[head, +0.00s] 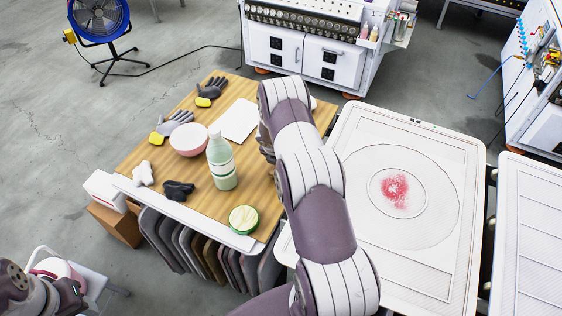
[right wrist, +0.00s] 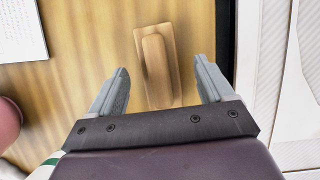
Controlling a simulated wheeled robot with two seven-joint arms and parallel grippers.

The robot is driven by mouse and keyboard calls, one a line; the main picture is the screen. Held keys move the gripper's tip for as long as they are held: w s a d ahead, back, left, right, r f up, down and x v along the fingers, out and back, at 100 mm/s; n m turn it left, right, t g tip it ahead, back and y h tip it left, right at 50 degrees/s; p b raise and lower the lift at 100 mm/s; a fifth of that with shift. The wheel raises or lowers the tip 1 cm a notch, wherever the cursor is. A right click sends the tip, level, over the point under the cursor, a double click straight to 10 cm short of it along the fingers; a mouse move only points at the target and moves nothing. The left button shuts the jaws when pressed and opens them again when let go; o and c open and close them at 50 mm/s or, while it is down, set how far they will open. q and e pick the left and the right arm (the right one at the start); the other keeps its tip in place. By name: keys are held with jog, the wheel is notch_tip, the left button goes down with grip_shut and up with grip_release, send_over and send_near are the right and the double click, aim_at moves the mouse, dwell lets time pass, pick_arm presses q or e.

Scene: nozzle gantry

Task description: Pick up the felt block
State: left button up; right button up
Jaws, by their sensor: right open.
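The felt block (right wrist: 160,65) is a tan, oblong block with a raised grip along its top, lying on the wooden table. In the right wrist view my right gripper (right wrist: 163,70) is open, its two grey fingers on either side of the block with a gap at each side. The block's near end reaches down to the dark gripper body. In the head view the right arm hides the block and the right gripper. Only a piece of my left arm shows at the lower left; its gripper cannot be made out.
The wooden table (head: 150,165) also holds a pink bowl (head: 188,140), a green bottle (head: 221,165), a round green tin (head: 243,219), a white sheet (head: 236,121) and several gloves. A white printing platen (head: 455,262) with a red patch stands close to the right of the table.

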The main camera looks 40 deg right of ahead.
jog(key=shift+p+x, duration=0.45)
jog(key=shift+x, duration=0.75)
jog(key=shift+w+d+f, duration=0.1)
jog(key=shift+d+f, duration=0.05)
jog(key=shift+f, duration=0.15)
jog(key=shift+w+f, duration=0.15)
jog(key=c, duration=1.1)
pick_arm(q)
jog(key=shift+a+r, duration=0.1)
jog(key=shift+r, duration=0.75)
